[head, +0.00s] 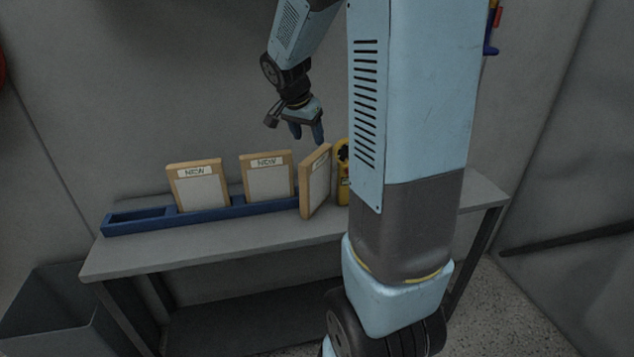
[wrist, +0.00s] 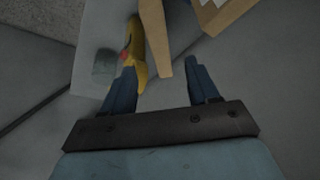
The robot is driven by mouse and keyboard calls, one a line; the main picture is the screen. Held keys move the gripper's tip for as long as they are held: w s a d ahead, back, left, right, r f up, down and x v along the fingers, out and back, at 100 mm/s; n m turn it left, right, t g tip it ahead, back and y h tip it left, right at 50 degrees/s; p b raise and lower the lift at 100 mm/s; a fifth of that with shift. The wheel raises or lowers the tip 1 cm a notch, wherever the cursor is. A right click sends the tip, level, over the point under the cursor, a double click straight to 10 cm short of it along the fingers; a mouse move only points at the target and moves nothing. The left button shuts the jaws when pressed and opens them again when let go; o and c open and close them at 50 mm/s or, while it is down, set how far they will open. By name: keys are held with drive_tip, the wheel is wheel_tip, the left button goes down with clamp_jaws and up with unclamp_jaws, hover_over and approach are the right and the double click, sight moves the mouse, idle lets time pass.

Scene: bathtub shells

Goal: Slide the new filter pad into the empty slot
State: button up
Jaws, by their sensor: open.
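A wood-framed filter pad (head: 316,184) with a pale label stands turned at an angle at the right end of the blue rack (head: 135,228). Two more framed pads, labelled NEW, stand upright in the rack, one left (head: 198,190) and one in the middle (head: 266,181). The rack's leftmost slot (head: 137,215) is empty. My gripper (head: 308,136) is open, pointing down just above the turned pad's top edge. In the wrist view a wooden pad edge (wrist: 158,42) lies between the lines of the spread fingers (wrist: 163,70); contact cannot be told.
A yellow and black object (head: 343,175) stands right of the turned pad, partly hidden by my arm; it also shows in the wrist view (wrist: 136,55). The grey bench (head: 240,235) is clear in front of the rack. A grey bin (head: 55,310) stands at lower left.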

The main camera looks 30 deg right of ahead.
sight(318, 165)
drive_tip(key=x, duration=1.3)
drive_tip(key=shift+d+f, duration=0.1)
drive_tip(key=shift+f, duration=0.1)
drive_tip(key=shift+c, duration=0.3)
clamp_jaws()
